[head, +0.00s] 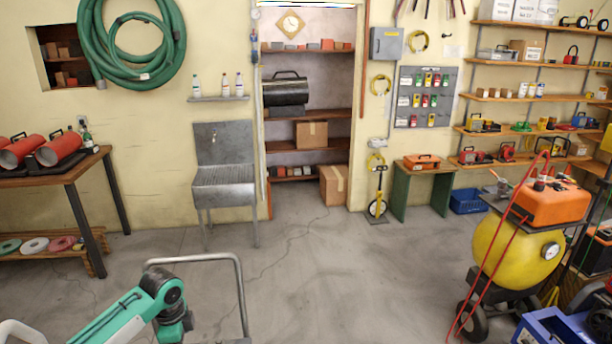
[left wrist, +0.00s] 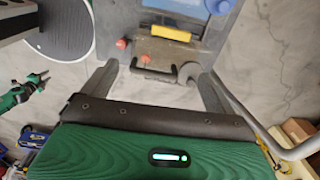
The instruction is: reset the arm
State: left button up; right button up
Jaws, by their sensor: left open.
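My left arm (head: 165,304), green and white, comes in at the lower left of the head view. Its gripper is outside that view. In the left wrist view my left gripper (left wrist: 158,76) is open, its two grey fingers spread wide apart. Nothing is held between them. Beyond them lies a grey surface with a black handle (left wrist: 152,72), a yellow bar (left wrist: 171,33) and a red knob (left wrist: 121,43).
A bent grey tube rail (head: 238,285) stands close to my left arm. A yellow compressor tank (head: 515,250) with red hoses stands at the right. A wooden bench (head: 62,177) stands at the left, and a steel sink (head: 225,178) at the wall. The middle floor is clear.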

pick_arm(q)
jog(key=s+d+f+n+t+h, duration=0.1)
jog(key=s+d+f+n, duration=0.15)
jog(key=s+d, duration=0.5)
jog(key=s+d+f+n+t+h, duration=0.1)
jog(key=s+d+f+n, duration=0.1)
jog(key=s+d+f, duration=0.35)
jog(key=s+a+r+n+t+y, duration=0.15)
jog(key=s+n, duration=0.25)
jog(key=s, duration=0.5)
jog(key=s+a+r+n+y, duration=0.1)
jog(key=s+r+n, duration=0.3)
jog(key=s, duration=0.5)
notch_tip(320, 180, down, 32)
jog(key=g+b, duration=0.1)
jog(key=s+a+f+g+b, duration=0.1)
jog(key=s+a+f, duration=0.1)
jog(key=s+f, duration=1.7)
notch_tip(320, 180, down, 2)
jog(key=shift+a+f+g, duration=0.25)
jog(key=shift+a+g, duration=0.1)
jog(key=shift+a, duration=0.05)
